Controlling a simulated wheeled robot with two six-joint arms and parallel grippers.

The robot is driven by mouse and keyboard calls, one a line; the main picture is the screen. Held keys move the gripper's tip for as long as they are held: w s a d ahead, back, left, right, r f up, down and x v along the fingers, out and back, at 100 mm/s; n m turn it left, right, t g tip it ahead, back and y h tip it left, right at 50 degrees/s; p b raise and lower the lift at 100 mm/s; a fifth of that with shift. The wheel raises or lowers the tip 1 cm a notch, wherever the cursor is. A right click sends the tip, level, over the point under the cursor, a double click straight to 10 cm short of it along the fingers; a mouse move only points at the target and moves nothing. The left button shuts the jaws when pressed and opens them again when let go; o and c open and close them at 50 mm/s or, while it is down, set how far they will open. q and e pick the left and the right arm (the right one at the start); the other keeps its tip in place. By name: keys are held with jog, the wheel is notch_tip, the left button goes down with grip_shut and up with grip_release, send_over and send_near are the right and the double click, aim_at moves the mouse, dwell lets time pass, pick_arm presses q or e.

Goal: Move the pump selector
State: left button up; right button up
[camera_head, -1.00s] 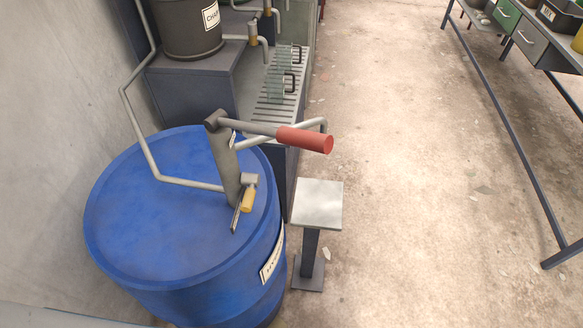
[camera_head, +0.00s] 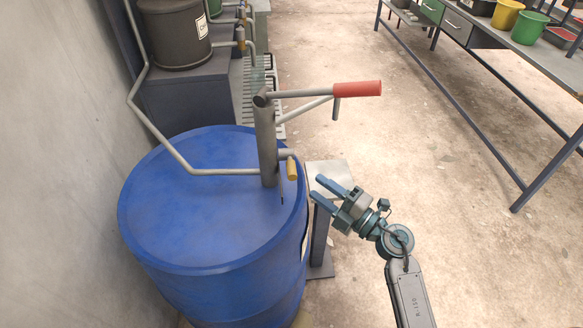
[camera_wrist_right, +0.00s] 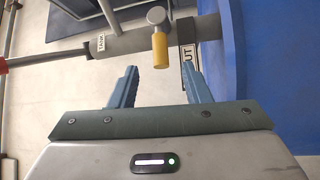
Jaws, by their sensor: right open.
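The pump selector, a small yellow-gripped lever (camera_head: 292,170), sits low on the grey pump post (camera_head: 266,140) on top of the blue drum (camera_head: 205,215). My left gripper is out of view.
The pump's red crank handle (camera_head: 357,89) sticks out to the right above the lever. A small pale-topped stand (camera_head: 328,170) is beside the drum, partly behind my gripper. A wall (camera_head: 60,180) is at left. A bench (camera_head: 500,50) stands at right; the floor between is clear.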

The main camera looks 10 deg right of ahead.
aim_at(290, 167)
jog(key=p+x, duration=0.2)
jog(key=x, duration=0.7)
jog(key=shift+w+a, duration=0.25)
jog(key=shift+a, duration=0.1)
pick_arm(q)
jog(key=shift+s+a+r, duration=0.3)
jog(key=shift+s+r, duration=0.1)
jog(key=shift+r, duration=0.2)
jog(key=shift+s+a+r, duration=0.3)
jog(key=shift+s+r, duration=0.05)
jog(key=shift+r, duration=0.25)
pick_arm(e)
grip_shut()
